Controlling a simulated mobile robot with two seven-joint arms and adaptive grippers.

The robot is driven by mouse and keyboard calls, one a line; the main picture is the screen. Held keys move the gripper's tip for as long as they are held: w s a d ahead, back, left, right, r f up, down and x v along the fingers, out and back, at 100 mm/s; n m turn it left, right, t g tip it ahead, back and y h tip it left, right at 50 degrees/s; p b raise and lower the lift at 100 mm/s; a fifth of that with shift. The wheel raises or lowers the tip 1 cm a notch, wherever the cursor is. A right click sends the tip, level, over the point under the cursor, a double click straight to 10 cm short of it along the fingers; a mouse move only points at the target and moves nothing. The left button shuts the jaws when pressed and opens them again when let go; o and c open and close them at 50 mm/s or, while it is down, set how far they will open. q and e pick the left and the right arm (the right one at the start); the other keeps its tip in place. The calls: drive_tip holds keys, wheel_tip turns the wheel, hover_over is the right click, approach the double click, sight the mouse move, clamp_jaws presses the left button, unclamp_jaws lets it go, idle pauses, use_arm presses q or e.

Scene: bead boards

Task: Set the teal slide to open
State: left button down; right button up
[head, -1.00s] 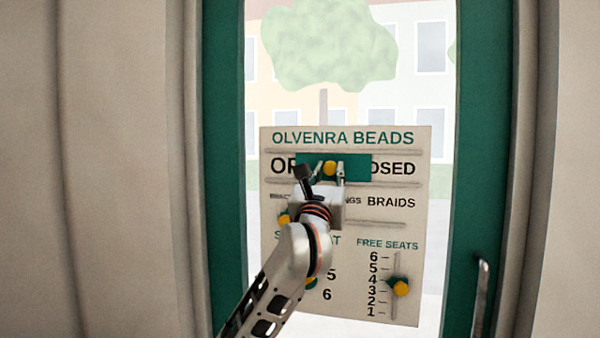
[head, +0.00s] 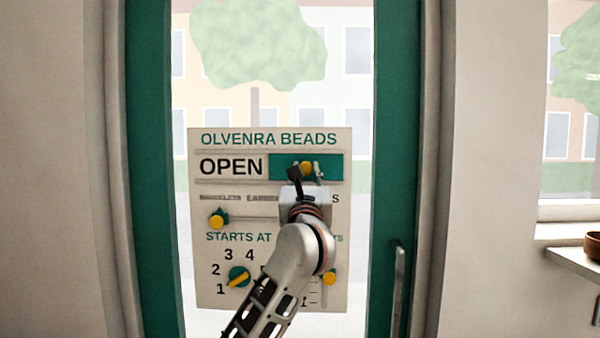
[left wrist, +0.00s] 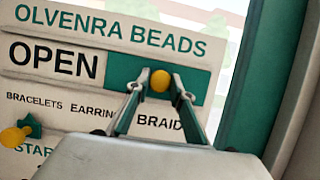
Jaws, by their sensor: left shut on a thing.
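The teal slide (head: 332,167) sits at the right end of its slot on the bead board (head: 200,260). The word OPEN (head: 231,166) is uncovered at its left, and the slide covers the right part of that row. My left gripper (head: 306,170) is shut on the slide's yellow knob (head: 306,168). The left wrist view shows the fingers on both sides of the knob (left wrist: 160,81), with the teal slide (left wrist: 122,70) behind it. My right gripper is not in view.
Below are a yellow-knobbed pointer (head: 217,221), a teal dial with a yellow bar (head: 238,277) and another yellow knob (head: 329,278) partly behind my arm. The board hangs on a glass door with a teal frame (head: 400,120) and a handle (head: 399,285).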

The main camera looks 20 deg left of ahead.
use_arm(q)
drive_tip(key=shift+d, duration=0.1)
drive_tip(key=c, duration=1.9)
unclamp_jaws()
drive_tip(key=shift+o, duration=0.7)
drive_tip(key=shift+w+d, duration=0.15)
drive_tip(key=shift+d, duration=0.05)
drive_tip(key=shift+a, duration=0.1)
drive_tip(key=v, duration=1.2)
